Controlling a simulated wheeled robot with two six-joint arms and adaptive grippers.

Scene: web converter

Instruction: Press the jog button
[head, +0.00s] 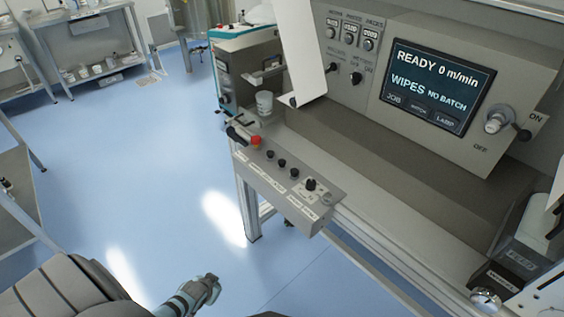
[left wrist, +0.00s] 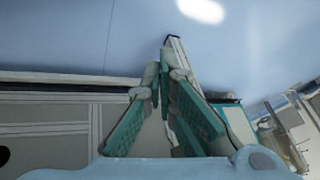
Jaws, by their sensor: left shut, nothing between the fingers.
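A grey control strip (head: 240,160) juts from the front of the machine in the head view. It carries a red button (head: 256,142) at its far end, several black buttons (head: 282,163) in a row and a black knob (head: 310,184) at the near end. The labels under them are too small to read, so I cannot tell which is the jog button. My left gripper (head: 208,287) is low at the bottom, over the floor and well apart from the strip. In the left wrist view the left gripper (left wrist: 163,82) is shut and empty. My right gripper is not in view.
The machine's screen (head: 438,85) reads READY 0 m/min, WIPES, NO BATCH. A white web (head: 300,50) hangs left of it. A metal frame leg (head: 247,208) stands under the strip. Blue floor (head: 130,160) is open to the left, with benches (head: 95,45) behind.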

